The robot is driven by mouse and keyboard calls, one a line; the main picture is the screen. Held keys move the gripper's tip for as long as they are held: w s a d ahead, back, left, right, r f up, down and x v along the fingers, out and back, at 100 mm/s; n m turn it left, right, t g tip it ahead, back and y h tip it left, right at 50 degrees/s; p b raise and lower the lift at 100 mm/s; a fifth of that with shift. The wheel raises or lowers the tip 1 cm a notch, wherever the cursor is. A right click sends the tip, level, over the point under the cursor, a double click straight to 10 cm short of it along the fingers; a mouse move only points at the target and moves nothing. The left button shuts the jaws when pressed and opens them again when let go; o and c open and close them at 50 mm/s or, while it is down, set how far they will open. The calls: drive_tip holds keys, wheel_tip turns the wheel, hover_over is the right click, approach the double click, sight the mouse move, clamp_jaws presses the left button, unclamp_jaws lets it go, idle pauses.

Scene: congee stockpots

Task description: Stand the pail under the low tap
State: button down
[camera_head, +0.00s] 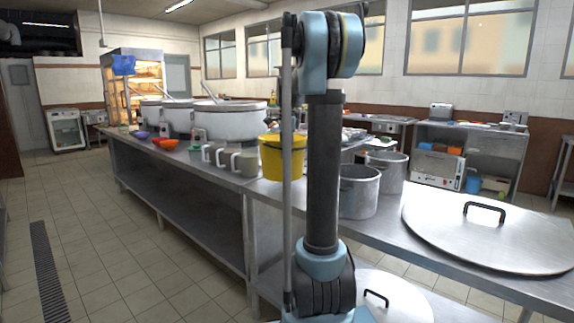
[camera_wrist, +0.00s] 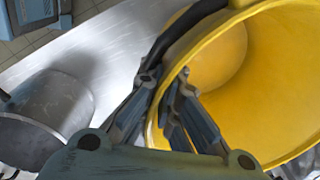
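The yellow pail (camera_head: 282,158) is in the middle of the head view, partly behind my arm, over the steel counter. I cannot tell whether it touches the counter. In the wrist view the pail (camera_wrist: 255,85) fills the right side, its open mouth facing the camera. My gripper (camera_wrist: 160,95) has one finger inside the rim and one outside, closed on the pail's wall near a dark handle. In the head view my gripper is hidden. Large stockpots (camera_head: 228,120) stand on the counter behind and left of the pail. A small metal fitting (camera_head: 198,136) shows by the nearest one; I cannot tell if it is the low tap.
Grey pots (camera_head: 358,190) and a large lid (camera_head: 490,228) are on the counter to the right. A grey pot (camera_wrist: 45,112) is also left in the wrist view. The left floor is clear.

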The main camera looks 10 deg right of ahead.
hover_over(286, 175)
drive_tip(key=shift+s+f, duration=0.15)
drive_tip(key=shift+f, duration=0.95)
drive_tip(key=shift+s+f, duration=0.1)
drive_tip(key=shift+f, duration=0.95)
drive_tip(key=c, duration=1.8)
unclamp_jaws()
drive_tip(key=shift+f, duration=0.1)
wheel_tip(286, 175, up, 17)
drive_tip(key=shift+s+d, duration=0.15)
drive_tip(key=shift+s, duration=0.3)
